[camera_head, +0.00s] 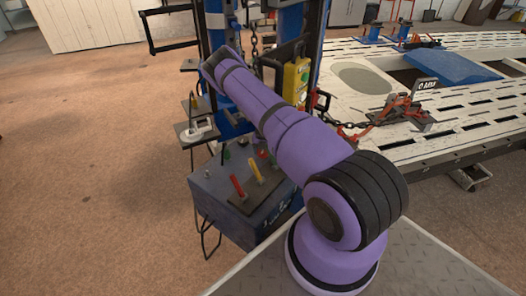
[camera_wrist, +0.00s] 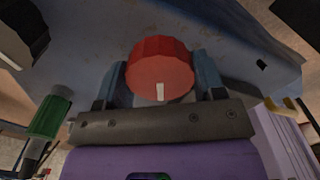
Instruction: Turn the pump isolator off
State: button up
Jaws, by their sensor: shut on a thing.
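A red round knob (camera_wrist: 160,62) with faceted sides shows in the wrist view, on a worn blue-grey surface (camera_wrist: 225,45). A short white mark on its near face stands upright in the picture, at the knob's lower edge. My gripper (camera_wrist: 162,82) has one finger on each side of the knob and is shut on it. In the head view my purple arm reaches up and left over a blue control box (camera_head: 215,187); I cannot make out the gripper or the gripped knob there.
The box carries a red lever (camera_head: 237,186) and a yellow lever (camera_head: 256,169). A yellow unit (camera_head: 296,80) hangs near the blue post behind my arm. A white slotted bench (camera_head: 465,95) with chain and clamps fills the right. Open floor (camera_head: 90,150) lies left.

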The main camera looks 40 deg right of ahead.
jog(key=o, duration=0.7)
jog(key=shift+c, duration=0.2)
notch_tip(320, 180, up, 11)
dwell(0.4)
